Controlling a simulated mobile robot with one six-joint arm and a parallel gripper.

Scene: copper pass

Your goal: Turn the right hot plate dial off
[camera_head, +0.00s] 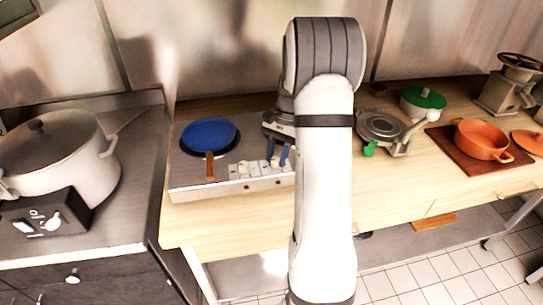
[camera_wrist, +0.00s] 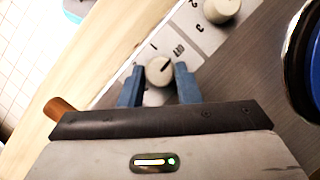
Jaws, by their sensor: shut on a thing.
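The hot plate (camera_head: 262,184) is a grey metal unit on the wooden counter, with dials on its front strip. My gripper (camera_head: 277,156) is at the right dial (camera_head: 275,163), to the right of the left dial (camera_head: 243,168). In the wrist view my gripper (camera_wrist: 158,72) has its blue fingers on both sides of the cream right dial (camera_wrist: 159,71) and is shut on it. The dial's dark pointer line aims to the upper right, near a small printed symbol (camera_wrist: 179,48). The left dial (camera_wrist: 222,9) is free at the top. My arm covers the hot plate's right end.
A blue pan (camera_head: 208,134) with a brown handle sits on the hot plate's left. A large pot (camera_head: 62,150) stands at left. A green-lidded pot (camera_head: 422,101), grey appliance (camera_head: 382,126) and orange pot (camera_head: 482,140) stand right of my arm.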

